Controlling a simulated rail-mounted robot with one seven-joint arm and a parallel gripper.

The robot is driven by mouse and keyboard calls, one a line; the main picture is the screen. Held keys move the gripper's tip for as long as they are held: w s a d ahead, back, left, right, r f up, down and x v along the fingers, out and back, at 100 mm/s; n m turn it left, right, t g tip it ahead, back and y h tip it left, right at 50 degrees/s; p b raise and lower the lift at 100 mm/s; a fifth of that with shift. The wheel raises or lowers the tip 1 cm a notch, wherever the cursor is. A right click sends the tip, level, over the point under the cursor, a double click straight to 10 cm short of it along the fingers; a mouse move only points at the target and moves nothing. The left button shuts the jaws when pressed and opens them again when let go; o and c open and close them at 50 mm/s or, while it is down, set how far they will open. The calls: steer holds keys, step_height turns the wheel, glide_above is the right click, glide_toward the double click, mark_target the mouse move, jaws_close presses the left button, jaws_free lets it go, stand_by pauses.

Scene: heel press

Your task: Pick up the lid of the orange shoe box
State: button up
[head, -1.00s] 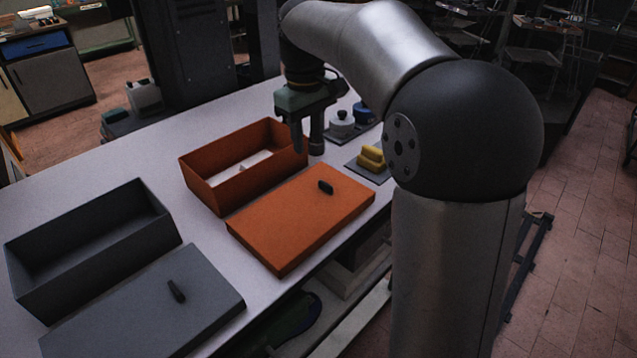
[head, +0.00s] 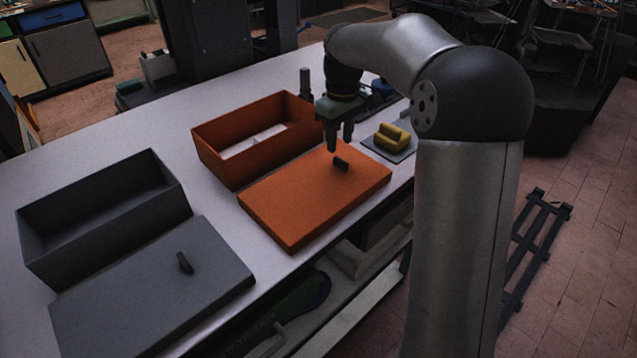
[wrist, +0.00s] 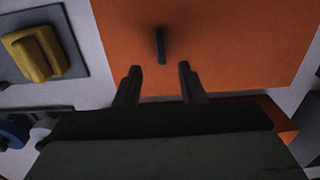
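The orange lid (head: 300,205) lies flat on the white table in front of the open orange shoe box (head: 240,165). A small dark handle (head: 341,164) stands on the lid towards its right end. My gripper (head: 340,144) is above the lid, close to the handle. In the wrist view my gripper (wrist: 157,72) is open and empty, its two fingers apart. The lid (wrist: 215,45) fills much of that view, and the handle (wrist: 160,46) shows just beyond the fingertips, roughly midway between them. Part of the box's right end is hidden behind my gripper.
A grey open box (head: 100,215) and its grey lid (head: 150,290) with a dark handle lie at the left. Yellow blocks (head: 392,137) sit on a grey plate right of the orange lid; they also show in the wrist view (wrist: 35,52). A dark upright post stands behind the orange box.

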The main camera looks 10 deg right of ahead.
mark_target(338, 158)
steer(key=shift+f+p, duration=0.4)
steer(key=shift+f, duration=2.35)
jaws_close()
